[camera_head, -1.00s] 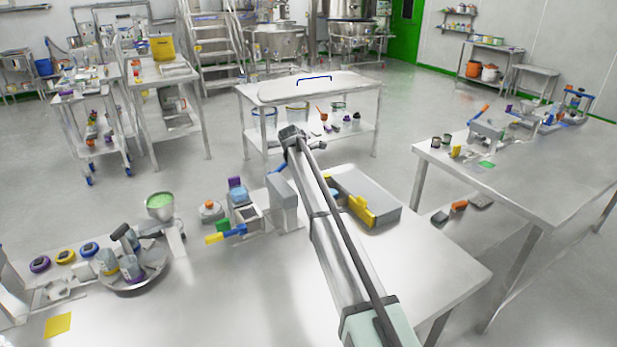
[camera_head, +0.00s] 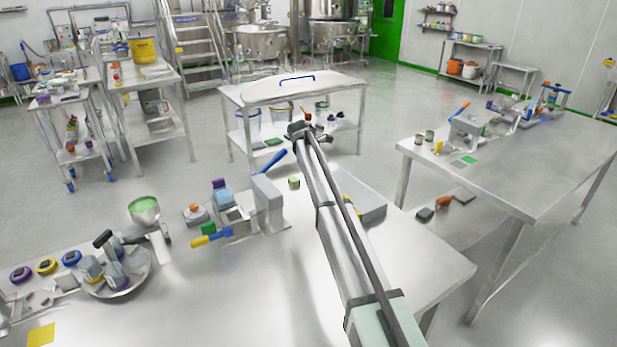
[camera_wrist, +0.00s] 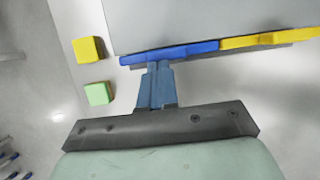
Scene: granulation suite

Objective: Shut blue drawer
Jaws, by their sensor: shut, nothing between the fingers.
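The grey drawer box (camera_head: 372,208) stands on the near table, partly hidden by my arm in the head view. In the wrist view the grey box (camera_wrist: 210,20) has a blue drawer front (camera_wrist: 170,53) on the left and a yellow drawer front (camera_wrist: 268,40) on the right. The two fronts look nearly in line, with the blue one close against the box. My gripper (camera_wrist: 157,66) is shut and empty, with its fingertips at the middle of the blue front, touching or almost touching it.
A yellow block (camera_wrist: 88,49) and a green block (camera_wrist: 97,93) lie left of the box in the wrist view. A press with a blue lever (camera_head: 270,161) stands left of my arm. The table front (camera_head: 260,300) is clear.

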